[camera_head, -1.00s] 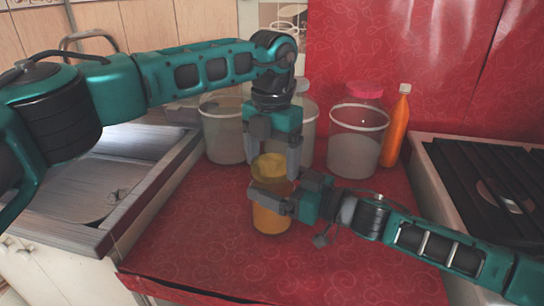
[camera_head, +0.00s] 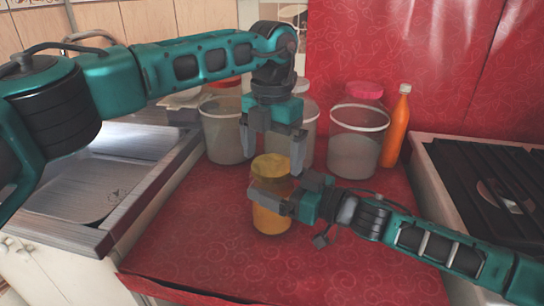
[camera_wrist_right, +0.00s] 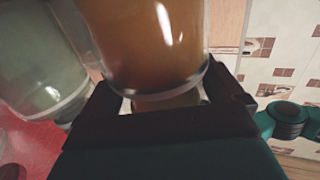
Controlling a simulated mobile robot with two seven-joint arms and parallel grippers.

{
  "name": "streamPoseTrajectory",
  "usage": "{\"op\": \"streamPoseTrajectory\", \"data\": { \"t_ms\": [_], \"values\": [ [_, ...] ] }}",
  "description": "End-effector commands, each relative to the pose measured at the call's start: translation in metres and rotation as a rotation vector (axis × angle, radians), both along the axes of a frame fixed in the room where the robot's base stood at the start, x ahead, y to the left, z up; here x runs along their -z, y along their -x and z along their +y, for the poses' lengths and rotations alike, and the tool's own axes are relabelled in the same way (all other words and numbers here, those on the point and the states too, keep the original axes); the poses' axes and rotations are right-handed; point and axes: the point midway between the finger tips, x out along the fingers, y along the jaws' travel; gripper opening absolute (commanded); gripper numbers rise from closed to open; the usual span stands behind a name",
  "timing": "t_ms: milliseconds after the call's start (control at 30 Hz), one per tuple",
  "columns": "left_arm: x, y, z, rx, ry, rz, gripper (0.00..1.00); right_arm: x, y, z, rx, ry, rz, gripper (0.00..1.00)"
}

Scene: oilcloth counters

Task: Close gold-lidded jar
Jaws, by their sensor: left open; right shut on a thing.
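The jar (camera_head: 270,218) stands on the red counter, with orange contents and a gold lid (camera_head: 271,166) on its top. My right gripper (camera_head: 268,199) is shut on the jar's side from the right. In the right wrist view the jar (camera_wrist_right: 150,40) fills the space between the fingers. My left gripper (camera_head: 272,148) is open and points down just above the lid, apart from it as far as I can see. Whether the lid is seated tightly cannot be told.
Clear canisters (camera_head: 356,140) stand behind the jar, one with a pink lid. An orange bottle (camera_head: 397,128) is beside them. A sink (camera_head: 90,190) lies at left and a stove (camera_head: 490,185) at right. The red counter's front (camera_head: 290,275) is clear.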

Motion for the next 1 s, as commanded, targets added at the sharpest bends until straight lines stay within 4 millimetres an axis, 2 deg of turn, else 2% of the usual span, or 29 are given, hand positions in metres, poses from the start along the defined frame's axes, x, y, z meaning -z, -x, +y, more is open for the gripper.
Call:
{"op": "streamPoseTrajectory", "data": {
  "t_ms": [300, 500, 667, 933, 967, 1000],
  "values": [
    [-0.068, 0.000, -0.001, -0.002, 0.001, -0.004, 1.00, 0.001, 0.000, 0.000, 0.001, 0.002, 0.001, 0.10],
    [-0.097, 0.000, -0.001, -0.002, 0.002, -0.002, 1.00, 0.001, 0.000, 0.000, 0.001, 0.001, 0.001, 0.10],
    [-0.106, 0.000, 0.000, 0.000, 0.000, 0.000, 1.00, 0.001, 0.000, 0.000, 0.001, 0.001, 0.001, 0.10],
    [-0.106, 0.000, 0.000, 0.000, 0.001, 0.001, 1.00, 0.001, 0.000, 0.000, 0.001, 0.001, 0.001, 0.10],
    [-0.106, 0.000, 0.000, 0.000, 0.001, 0.001, 1.00, 0.001, 0.000, 0.000, 0.001, 0.001, 0.001, 0.98],
    [-0.106, 0.000, 0.000, 0.000, 0.001, 0.001, 1.00, 0.001, 0.000, 0.000, 0.001, 0.001, 0.001, 1.00]
  ]
}}
